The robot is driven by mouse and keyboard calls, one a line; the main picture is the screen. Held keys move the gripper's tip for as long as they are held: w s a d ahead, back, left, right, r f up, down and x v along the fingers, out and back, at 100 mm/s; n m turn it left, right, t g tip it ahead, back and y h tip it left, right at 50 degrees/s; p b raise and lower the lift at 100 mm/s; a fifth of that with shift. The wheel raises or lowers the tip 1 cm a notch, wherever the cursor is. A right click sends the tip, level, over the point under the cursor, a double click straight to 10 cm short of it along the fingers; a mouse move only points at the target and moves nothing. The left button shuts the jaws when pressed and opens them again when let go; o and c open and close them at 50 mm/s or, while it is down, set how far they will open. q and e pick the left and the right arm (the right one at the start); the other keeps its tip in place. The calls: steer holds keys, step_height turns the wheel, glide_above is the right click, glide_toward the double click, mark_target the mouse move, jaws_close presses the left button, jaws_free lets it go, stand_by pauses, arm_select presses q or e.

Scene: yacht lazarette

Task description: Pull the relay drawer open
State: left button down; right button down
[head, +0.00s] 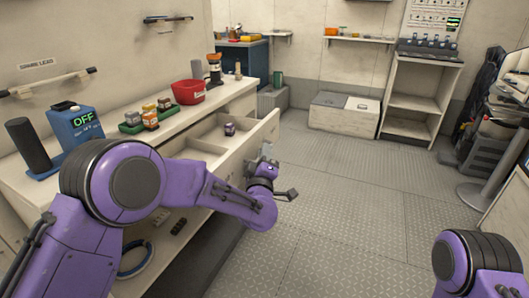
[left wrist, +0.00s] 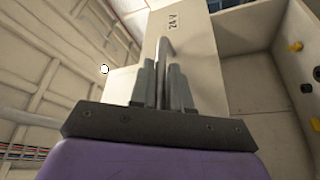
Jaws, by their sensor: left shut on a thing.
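The drawer (head: 253,133) in the long bench on the left stands open, with its front panel out over the floor and a small dark relay-like block (head: 229,129) inside. The left wrist view shows the drawer's front (left wrist: 195,65), marked "24 V", with its bar handle (left wrist: 163,45). My left gripper (left wrist: 163,75) is shut on this handle. In the head view my left gripper (head: 266,163) is at the outer side of the drawer front, and my forearm hides part of the drawer. Only a purple part of my right arm shows at the bottom right; its gripper is out of view.
The bench top (head: 180,120) holds a blue box (head: 75,125) reading "OFF", a black cylinder (head: 29,146), a green tray (head: 133,127) with small blocks and a red bin (head: 188,92). A blue ring (head: 135,262) lies lower down. The metal floor (head: 340,200) right of the drawer is clear.

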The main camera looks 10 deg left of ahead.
arm_select(q)
steer(key=shift+f, duration=0.1)
steer(key=c, duration=1.4)
jaws_free()
steer(key=shift+c, duration=0.2)
steer(key=v, duration=1)
steer(key=shift+s, duration=0.35)
